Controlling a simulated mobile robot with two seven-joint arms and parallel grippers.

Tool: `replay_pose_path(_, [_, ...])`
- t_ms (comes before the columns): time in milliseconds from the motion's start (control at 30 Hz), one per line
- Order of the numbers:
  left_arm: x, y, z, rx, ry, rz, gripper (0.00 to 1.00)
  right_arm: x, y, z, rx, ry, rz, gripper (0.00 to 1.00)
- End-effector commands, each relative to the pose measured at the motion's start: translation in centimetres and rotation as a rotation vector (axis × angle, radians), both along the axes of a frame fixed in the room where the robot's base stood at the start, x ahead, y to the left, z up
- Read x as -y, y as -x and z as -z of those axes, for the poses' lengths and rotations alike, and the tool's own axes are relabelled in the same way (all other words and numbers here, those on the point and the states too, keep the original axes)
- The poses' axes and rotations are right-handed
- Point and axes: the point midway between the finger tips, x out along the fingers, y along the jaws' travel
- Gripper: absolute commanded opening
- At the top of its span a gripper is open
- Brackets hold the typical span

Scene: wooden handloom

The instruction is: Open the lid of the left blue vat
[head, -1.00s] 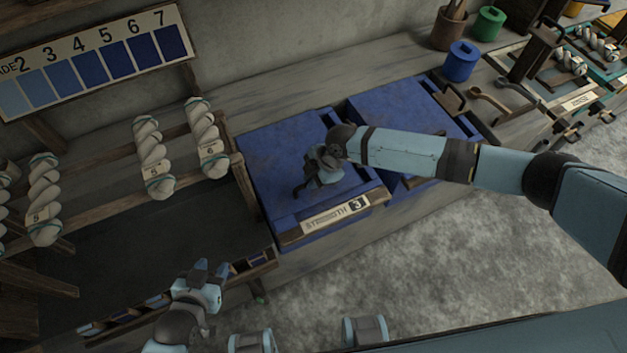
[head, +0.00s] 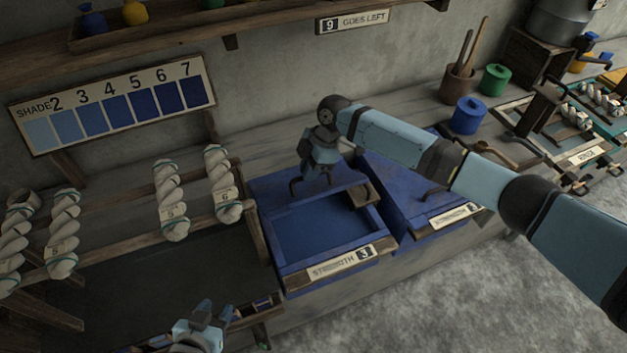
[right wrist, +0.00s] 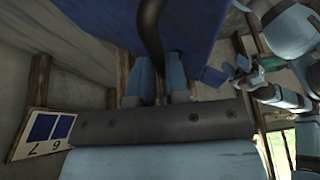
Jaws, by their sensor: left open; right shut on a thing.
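The left blue vat, its front rim labelled 3 (head: 335,262), stands at the middle of the bench. Its front part is open and shows a dark blue inside (head: 322,228). The blue lid (head: 272,188) lies back toward the wall, behind the opening. My right gripper (head: 310,185) is shut on the lid's dark handle at the back of the vat. In the right wrist view the dark curved handle (right wrist: 150,38) runs between the fingers (right wrist: 163,82), with blue lid above. My left gripper (head: 207,322) is open and empty, low at the front left, away from the vat.
A second blue vat (head: 400,205) stands close on the right, partly hidden by my right arm. Yarn skeins (head: 170,200) hang on a rack to the left. A blue pot (head: 468,115) and a green pot (head: 494,80) stand at the back right. A wall shelf (head: 250,28) runs above.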

Motion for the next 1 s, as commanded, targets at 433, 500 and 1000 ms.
replay_pose_path(433, [0.0,0.0,0.2,-0.001,0.000,0.000,0.43,0.0,-0.4,0.2,0.006,0.001,0.004,0.00])
replay_pose_path(500, [0.0,0.1,0.2,-0.001,0.001,-0.001,0.43,0.0,-0.4,0.2,0.006,0.001,0.004,0.31])
replay_pose_path(1000, [0.0,0.0,0.3,0.002,0.001,-0.001,0.43,0.6,-0.6,-1.4,0.005,0.000,0.002,0.40])
